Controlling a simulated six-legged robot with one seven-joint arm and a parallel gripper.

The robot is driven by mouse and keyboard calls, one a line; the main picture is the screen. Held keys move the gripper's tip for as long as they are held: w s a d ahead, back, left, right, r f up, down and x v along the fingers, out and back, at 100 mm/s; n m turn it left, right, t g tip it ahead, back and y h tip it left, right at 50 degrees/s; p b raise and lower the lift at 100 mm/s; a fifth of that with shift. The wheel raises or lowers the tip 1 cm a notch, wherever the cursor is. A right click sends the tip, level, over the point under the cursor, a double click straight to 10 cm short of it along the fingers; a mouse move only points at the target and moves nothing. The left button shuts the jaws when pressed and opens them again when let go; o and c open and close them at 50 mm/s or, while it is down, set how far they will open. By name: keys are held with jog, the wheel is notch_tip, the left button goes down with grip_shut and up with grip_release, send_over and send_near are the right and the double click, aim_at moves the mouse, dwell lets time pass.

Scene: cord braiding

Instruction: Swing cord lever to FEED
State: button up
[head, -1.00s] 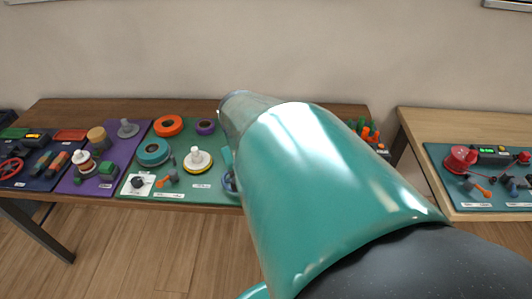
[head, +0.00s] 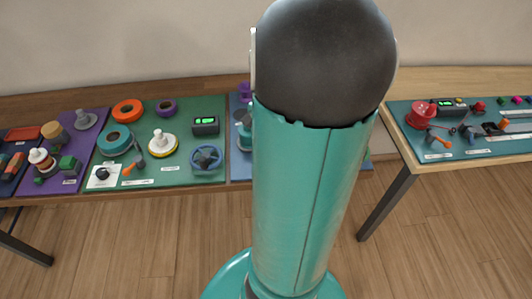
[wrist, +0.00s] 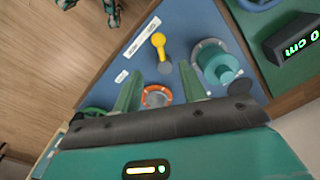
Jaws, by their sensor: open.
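I cannot tell which lever is the cord lever, as the labels are too small to read. In the wrist view a yellow lever (wrist: 159,45) stands on a blue board (wrist: 182,18), with white label strips (wrist: 130,52) beside it. My gripper (wrist: 160,88) is open and empty above this board, its two green fingers apart on either side of an orange ring (wrist: 156,96). In the head view one orange-handled lever (head: 136,166) is on the green board, and another (head: 437,138) is on the right table's board. My arm hides my gripper and most of the blue board there.
The green board (head: 215,110) also holds tape rolls (head: 127,110), a blue handwheel (head: 206,160) and a display (head: 205,125). A teal cylinder (wrist: 218,64) stands close to my right finger in the wrist view. A red spool (head: 420,114) sits on the right table. The floor between tables is clear.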

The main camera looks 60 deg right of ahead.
notch_tip(320, 180, down, 10)
jog(key=shift+w+a+r, duration=0.1)
jog(key=shift+w+r, duration=0.05)
jog(key=shift+r, duration=0.05)
jog(key=shift+c, duration=0.4)
grip_shut()
jog(key=shift+n, duration=0.3)
jog(key=shift+s+d+n, duration=0.2)
jog(key=shift+s+n, duration=0.3)
jog(key=shift+n, duration=0.7)
jog(key=n, duration=0.1)
jog(key=s+n, duration=0.1)
jog(key=n, duration=0.1)
jog(key=shift+d+n, duration=0.3)
jog(key=shift+d, duration=0.05)
jog(key=n, duration=0.2)
jog(key=s+d+n, duration=0.1)
jog(key=n, duration=0.1)
jog(key=d+n, duration=0.1)
jog(key=n, duration=0.1)
jog(key=shift+s, duration=0.15)
